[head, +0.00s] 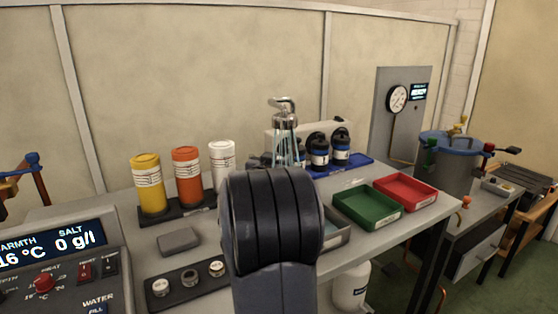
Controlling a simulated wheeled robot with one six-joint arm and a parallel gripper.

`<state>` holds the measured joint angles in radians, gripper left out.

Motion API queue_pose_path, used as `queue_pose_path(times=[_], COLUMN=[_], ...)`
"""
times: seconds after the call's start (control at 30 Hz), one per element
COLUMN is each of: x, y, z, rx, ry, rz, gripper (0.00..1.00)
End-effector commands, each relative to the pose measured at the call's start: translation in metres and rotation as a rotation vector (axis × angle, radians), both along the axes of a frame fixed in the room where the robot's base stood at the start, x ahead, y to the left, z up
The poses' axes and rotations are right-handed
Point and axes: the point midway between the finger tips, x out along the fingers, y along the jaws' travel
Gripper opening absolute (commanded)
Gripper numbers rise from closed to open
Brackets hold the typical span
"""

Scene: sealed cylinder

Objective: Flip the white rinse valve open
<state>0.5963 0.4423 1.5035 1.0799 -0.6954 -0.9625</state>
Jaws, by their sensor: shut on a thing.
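I cannot make out a white rinse valve in the head view. A chrome spout (285,112) stands at the back of the bench, with thin pale-blue streams like running water below it. My dark arm link fills the lower middle and covers the bench in front of the spout. My gripper does not show clearly; it seems hidden behind my arm, so its jaws and anything in them cannot be seen.
Yellow (149,186), orange (187,178) and white (222,163) canisters stand left of my arm. Black-and-blue bottles (319,150) stand behind it. Green (367,208) and red (405,191) trays lie right. A lidded grey drum (445,165) and a gauge (397,98) are farther right.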

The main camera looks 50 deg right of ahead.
Motion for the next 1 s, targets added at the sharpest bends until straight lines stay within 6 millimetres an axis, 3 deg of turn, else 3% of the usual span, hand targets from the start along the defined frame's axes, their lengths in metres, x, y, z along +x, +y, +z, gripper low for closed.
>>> queue_pose_path(times=[0.3,0.77,1.0], x=[0.0001,0.0001,0.0053], y=[0.0002,0.0003,0.0063], z=[0.0004,-0.0005,-0.0004], rx=[0.0,0.0,-0.003], ry=[-0.001,-0.001,-0.004], rz=[-0.001,-0.012,-0.115], gripper=[0.45,0.45,0.45])
